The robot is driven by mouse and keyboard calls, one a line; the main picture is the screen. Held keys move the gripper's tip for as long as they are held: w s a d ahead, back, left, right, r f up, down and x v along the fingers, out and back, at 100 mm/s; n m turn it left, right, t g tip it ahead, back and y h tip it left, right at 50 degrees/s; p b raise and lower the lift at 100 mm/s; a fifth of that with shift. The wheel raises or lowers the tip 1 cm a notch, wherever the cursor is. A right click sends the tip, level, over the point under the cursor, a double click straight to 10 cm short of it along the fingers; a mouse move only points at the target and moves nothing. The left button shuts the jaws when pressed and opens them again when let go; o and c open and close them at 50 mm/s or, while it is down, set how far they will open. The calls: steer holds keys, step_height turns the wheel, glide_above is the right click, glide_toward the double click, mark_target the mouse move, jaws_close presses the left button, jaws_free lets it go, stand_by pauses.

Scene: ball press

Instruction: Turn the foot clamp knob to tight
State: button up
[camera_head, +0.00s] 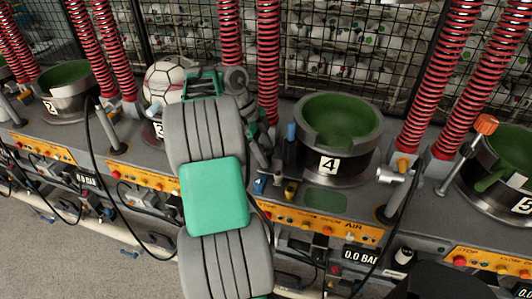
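I cannot say for sure which part is the foot clamp knob. An orange knob (486,124) tops a slanted metal rod at the right, beside station 5. A silver clamp (393,174) with a cross handle sits on a post between stations 4 and 5. My grey and green arm rises through the middle of the view. Its far end bends down at the left of the station 4 cup, where my gripper (259,152) is mostly hidden behind the arm. Its fingers cannot be made out, nor whether they touch anything.
A green-lined cup (340,165) marked 4 stands right of my arm, with a blue-handled part (291,135) beside it. A white ball (163,82) sits at station 3, partly behind my arm. Red springs (268,60), hanging cables and orange button panels (315,222) line the bench. Grey floor is clear at lower left.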

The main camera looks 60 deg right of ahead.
steer(key=shift+o, duration=0.4)
steer(key=p+v, duration=0.4)
steer(key=v, duration=0.3)
steer(key=shift+r+p, duration=0.35)
steer(key=shift+w, duration=0.15)
steer(key=w+a+r+n+t+h, duration=0.25)
steer(key=w+a+n, duration=0.35)
steer(key=a+n, duration=0.3)
steer(key=w+a+r+n+t+h, duration=0.1)
steer(key=w+a+r+n+t, duration=0.15)
steer(key=w+a+n, duration=0.5)
steer(key=s+a+f+n+t+y, duration=0.1)
steer(key=a+f+n+t+y, duration=0.1)
steer(key=a+n, duration=0.7)
steer(key=s+a+f+n+t+y, duration=0.1)
steer(key=s+a+f+n+y, duration=0.1)
steer(key=a+n, duration=0.7)
steer(key=a, duration=0.8)
steer(key=shift+t, duration=0.4)
steer(key=shift+s, duration=0.1)
